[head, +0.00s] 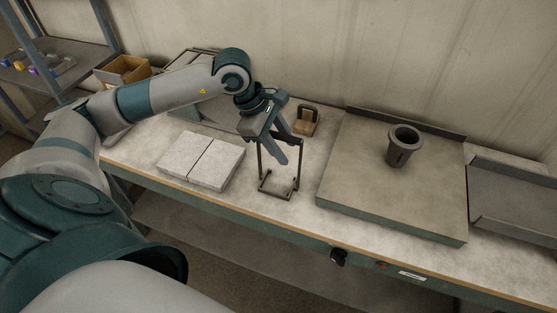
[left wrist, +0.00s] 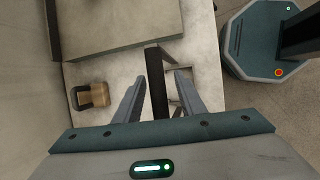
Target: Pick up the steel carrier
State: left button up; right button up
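The steel carrier (head: 263,187), a dark thin frame with two uprights and a squared open base, stands on the bench in the head view. My left gripper (head: 287,152) is over its top, pointing down. In the left wrist view the carrier's dark bar (left wrist: 157,82) runs between the two fingers of the left gripper (left wrist: 160,78). Gaps show beside the bar, so the fingers are open around it. The gripper hides part of the carrier's top in the head view. My right gripper is in neither view.
Pale slabs (head: 201,160) lie left of the carrier. A raised grey plate (head: 355,180) to the right bears a dark cylindrical crucible (head: 403,146). A small brown block with a handle (head: 306,122) stands behind. A grey tray (head: 510,200) is at the far right.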

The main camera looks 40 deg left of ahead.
pick_arm(q)
jog(key=shift+f+b, duration=0.15)
jog(key=shift+b, duration=0.2)
dwell(0.6)
grip_shut()
dwell(1.2)
